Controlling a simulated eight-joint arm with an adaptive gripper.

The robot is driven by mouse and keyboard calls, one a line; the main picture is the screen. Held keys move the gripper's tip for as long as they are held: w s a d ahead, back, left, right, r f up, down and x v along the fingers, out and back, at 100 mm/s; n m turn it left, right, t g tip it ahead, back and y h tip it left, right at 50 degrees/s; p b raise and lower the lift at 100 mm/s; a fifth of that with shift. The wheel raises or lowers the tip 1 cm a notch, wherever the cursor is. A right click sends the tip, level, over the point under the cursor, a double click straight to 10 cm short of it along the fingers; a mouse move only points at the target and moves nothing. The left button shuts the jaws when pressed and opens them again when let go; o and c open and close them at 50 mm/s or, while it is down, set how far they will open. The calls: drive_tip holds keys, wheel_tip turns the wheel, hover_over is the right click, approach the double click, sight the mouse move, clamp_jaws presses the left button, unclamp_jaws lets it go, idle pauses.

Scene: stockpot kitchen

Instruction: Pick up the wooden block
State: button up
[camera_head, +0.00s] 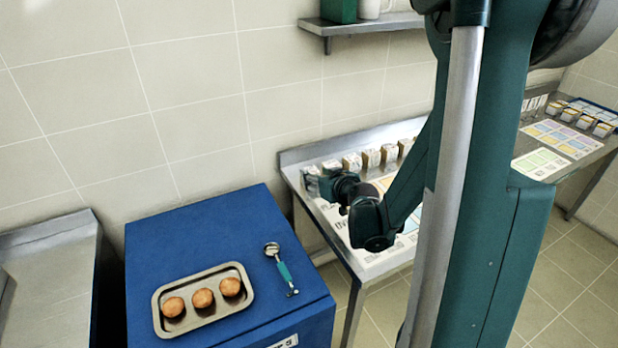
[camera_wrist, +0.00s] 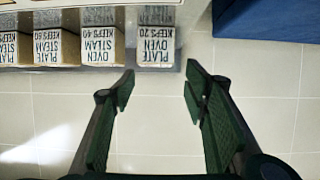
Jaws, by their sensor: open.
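Several small wooden blocks with white printed labels stand in a row along the back of the steel table; one is the block (camera_head: 352,161). In the wrist view the end block, labelled PLATE OVEN KEEPS 20 (camera_wrist: 156,42), lies ahead of my fingertips, roughly in line with the gap. Another block, labelled OVEN STEAM KEEPS 40 (camera_wrist: 102,46), stands beside it to the left. My gripper (camera_wrist: 158,82) is open and empty, with the floor showing between its fingers. In the head view my gripper (camera_head: 312,183) is at the left end of the row, where it partly hides things.
The steel table (camera_head: 293,158) also carries coloured printed sheets. A blue cabinet (camera_head: 165,245) to its left holds a steel tray (camera_head: 160,321) with three round brown items and a scoop (camera_head: 282,268). More blocks (camera_head: 586,119) stand far right. A wall shelf (camera_head: 350,27) is above.

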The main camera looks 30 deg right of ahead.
sight(310, 171)
drive_tip(key=shift+w+d+f, duration=0.1)
drive_tip(key=shift+d+f, duration=0.15)
drive_tip(key=shift+d, duration=0.15)
drive_tip(key=shift+x, duration=1.3)
drive_tip(key=shift+b, duration=0.3)
drive_tip(key=shift+b+x, duration=0.75)
drive_tip(key=shift+x, duration=1.8)
drive_tip(key=shift+c, duration=0.2)
drive_tip(key=c, duration=0.7)
